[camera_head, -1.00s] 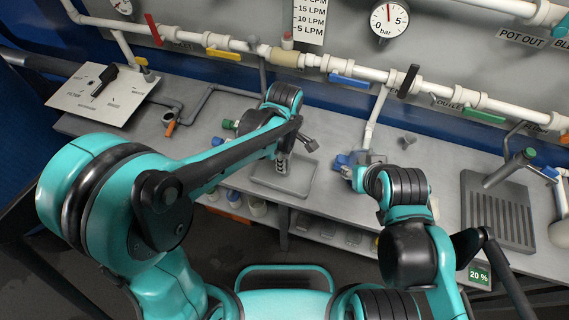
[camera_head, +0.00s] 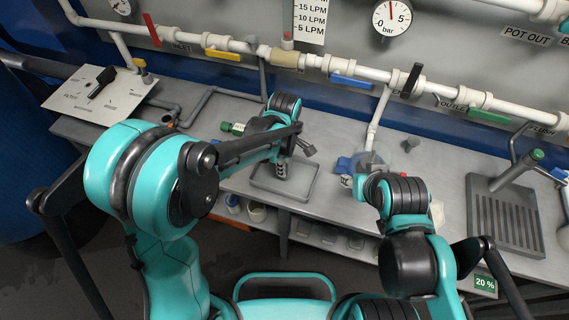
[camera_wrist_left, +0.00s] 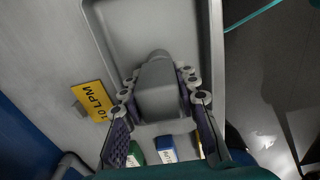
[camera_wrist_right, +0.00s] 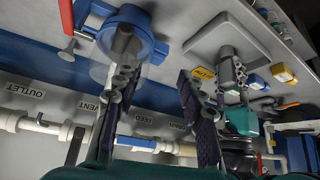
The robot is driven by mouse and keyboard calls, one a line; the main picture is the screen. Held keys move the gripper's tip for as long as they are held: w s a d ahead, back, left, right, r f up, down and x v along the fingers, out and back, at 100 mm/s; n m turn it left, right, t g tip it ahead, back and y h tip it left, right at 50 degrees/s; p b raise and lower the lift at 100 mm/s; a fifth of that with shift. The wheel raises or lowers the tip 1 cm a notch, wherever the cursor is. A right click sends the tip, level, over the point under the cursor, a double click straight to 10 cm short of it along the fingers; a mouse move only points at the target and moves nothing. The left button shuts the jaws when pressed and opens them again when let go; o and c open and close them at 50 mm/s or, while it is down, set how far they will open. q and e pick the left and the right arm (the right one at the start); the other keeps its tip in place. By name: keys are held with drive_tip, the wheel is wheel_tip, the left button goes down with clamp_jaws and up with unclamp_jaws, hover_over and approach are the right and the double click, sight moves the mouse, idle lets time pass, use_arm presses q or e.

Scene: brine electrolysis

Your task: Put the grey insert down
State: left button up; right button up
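The grey insert (camera_wrist_left: 162,88) is a block with a short round end, over the shallow grey tray (camera_wrist_left: 216,45) in the left wrist view. My left gripper (camera_wrist_left: 159,82) has a finger along each side of it and appears shut on it. I cannot tell whether its underside touches the tray floor. In the head view the left gripper (camera_head: 283,168) is over the tray (camera_head: 313,182), and the insert is mostly hidden there. My right gripper (camera_wrist_right: 152,85) is open, with its fingers wide apart, near a blue round fitting (camera_wrist_right: 128,35).
A clear round piece (camera_wrist_right: 105,72) is near one right fingertip. A small grey funnel-like part (camera_head: 410,143) stands on the bench further right. A slotted grey rack (camera_head: 502,215) is at the right. Pipes and valves line the back. Bottles sit below the bench's front edge.

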use_arm(q)
drive_tip(key=o, duration=0.3)
drive_tip(key=shift+o, duration=0.2)
wheel_tip(320, 180, up, 12)
drive_tip(key=p, duration=0.4)
drive_tip(key=shift+r, duration=0.2)
drive_tip(key=s+a+r+m+t, duration=0.2)
drive_tip(key=s+a+m+t, duration=0.1)
drive_tip(key=s+a+m, duration=0.3)
drive_tip(key=s+a+r+m+t, duration=0.2)
drive_tip(key=s+a+m+t, duration=0.2)
drive_tip(key=a, duration=0.7)
drive_tip(key=s+m, duration=0.2)
drive_tip(key=m, duration=0.1)
drive_tip(key=shift+a+r+m, duration=0.3)
drive_tip(key=shift+m, duration=0.1)
drive_tip(key=shift+s+f, duration=0.1)
